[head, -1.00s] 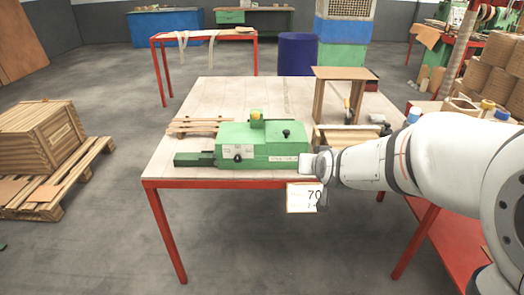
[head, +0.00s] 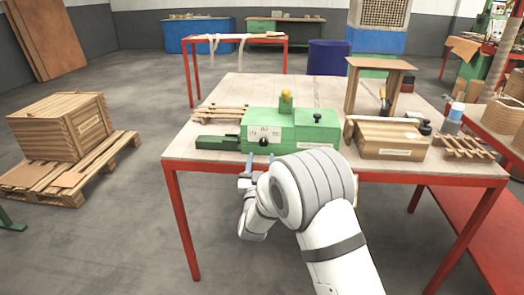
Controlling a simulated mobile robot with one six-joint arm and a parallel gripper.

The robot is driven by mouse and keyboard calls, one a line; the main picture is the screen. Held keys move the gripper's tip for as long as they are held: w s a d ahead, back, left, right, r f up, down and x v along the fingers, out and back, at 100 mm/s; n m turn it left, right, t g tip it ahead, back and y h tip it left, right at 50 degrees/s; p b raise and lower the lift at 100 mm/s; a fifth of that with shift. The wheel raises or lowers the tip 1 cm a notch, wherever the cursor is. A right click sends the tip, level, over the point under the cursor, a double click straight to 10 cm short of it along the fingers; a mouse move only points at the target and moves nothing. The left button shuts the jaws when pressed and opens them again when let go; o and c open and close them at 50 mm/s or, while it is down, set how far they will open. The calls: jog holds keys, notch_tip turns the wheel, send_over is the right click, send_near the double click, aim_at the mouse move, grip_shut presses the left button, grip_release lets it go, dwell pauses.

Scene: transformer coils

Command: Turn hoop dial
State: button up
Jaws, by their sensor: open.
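Small marks sit above the dial on the plate, too small to read. A yellow knob (head: 286,96) and a black knob (head: 317,117) stand on its top. My gripper (head: 246,171) is open in front of the table's near edge, below and slightly left of the dial, apart from it. Nothing shows between its fingers. My wrist hides part of the table's front edge.
The table (head: 402,172) has a red frame. A wooden box (head: 390,139), a small wooden stand (head: 381,66) and slatted wood pieces (head: 464,147) are on its right side. A crate on a pallet (head: 68,180) stands on the floor at left.

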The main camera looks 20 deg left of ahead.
aim_at(263, 143)
jog(key=shift+x, duration=2.7)
jog(key=c, duration=0.9)
jog(key=shift+s+a, duration=0.1)
jog(key=shift+a, duration=0.15)
jog(key=shift+c, duration=0.2)
jog(key=shift+d+n+b, duration=0.25)
jog(key=shift+n+b, duration=0.05)
jog(key=shift+b, duration=0.05)
jog(key=n, duration=0.1)
jog(key=n+y+b, duration=0.1)
jog(key=shift+d+f+n+g+y, duration=0.1)
jog(key=shift+f+n+g+y, duration=0.05)
jog(key=shift+n+g+y, duration=0.15)
jog(key=n+y+b, duration=0.1)
jog(key=n, duration=0.1)
jog(key=n+g+y+b, duration=0.1)
jog(key=n, duration=0.1)
jog(key=shift+d+n, duration=0.1)
jog(key=shift+n, duration=0.2)
jog(key=shift+n+g+y+b, duration=0.4)
jog(key=shift+n+g+b, duration=0.15)
jog(key=shift+n, duration=0.6)
jog(key=shift+n+g+y+b, duration=0.4)
jog(key=shift+n+g+b, duration=0.1)
jog(key=shift+n, duration=0.65)
